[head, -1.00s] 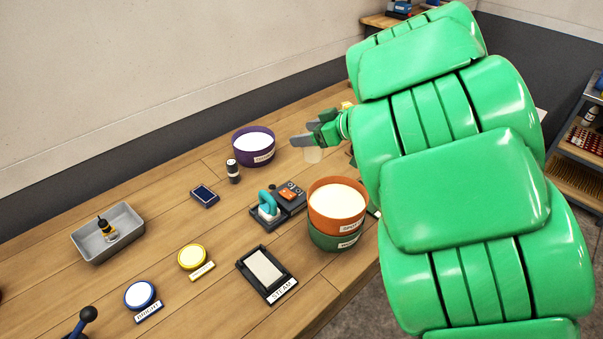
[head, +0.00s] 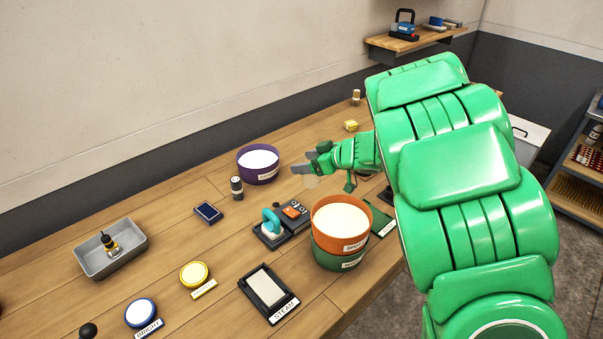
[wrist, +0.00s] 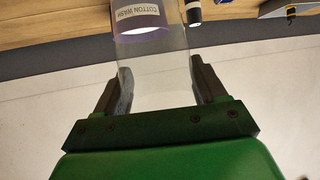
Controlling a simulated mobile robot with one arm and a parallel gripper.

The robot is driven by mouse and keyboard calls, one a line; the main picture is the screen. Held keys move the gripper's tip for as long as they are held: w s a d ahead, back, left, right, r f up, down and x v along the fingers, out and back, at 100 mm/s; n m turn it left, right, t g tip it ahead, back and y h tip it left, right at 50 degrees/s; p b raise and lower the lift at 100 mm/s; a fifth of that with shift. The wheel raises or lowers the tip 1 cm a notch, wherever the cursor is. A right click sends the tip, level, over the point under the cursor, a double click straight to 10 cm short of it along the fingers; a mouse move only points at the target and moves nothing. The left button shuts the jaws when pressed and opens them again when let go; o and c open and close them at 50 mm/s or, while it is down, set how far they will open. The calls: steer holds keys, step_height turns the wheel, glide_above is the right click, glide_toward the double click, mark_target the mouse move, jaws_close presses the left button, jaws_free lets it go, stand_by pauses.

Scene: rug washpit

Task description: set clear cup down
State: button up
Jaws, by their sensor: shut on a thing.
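The clear cup (wrist: 155,75) is between the two fingers of my gripper (wrist: 160,88) in the wrist view. My gripper is shut on it. In the head view the cup (head: 311,182) is a faint pale shape just below my gripper (head: 310,163), over the wooden bench (head: 160,205). It hangs to the right of the purple bowl and behind the orange bowl. I cannot tell whether its base touches the bench.
The purple bowl (head: 258,165) labelled COTTON WASH stands left of the cup. A dark bottle (head: 236,188), a teal-handled tool (head: 271,222) and stacked bowls (head: 340,225) stand nearer. A yellow block (head: 351,126) lies farther back. Bare wood shows between the purple bowl and my gripper.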

steer(key=shift+w+a+f, duration=0.35)
steer(key=shift+w+f, duration=1.05)
steer(key=shift+f, duration=0.35)
steer(key=shift+w+a+f, duration=0.3)
steer(key=shift+w+f, duration=1.05)
steer(key=shift+f, duration=0.4)
steer(key=shift+w+a+f, duration=0.35)
steer(key=shift+w+f, duration=1.05)
steer(key=shift+f, duration=0.35)
steer(key=shift+f, duration=0.1)
steer(key=o, duration=1)
steer(key=shift+s+d+r, duration=0.1)
steer(key=shift+d+r, duration=0.1)
steer(key=shift+r, duration=0.05)
steer(key=v, duration=1.1)
steer(key=shift+d, duration=0.2)
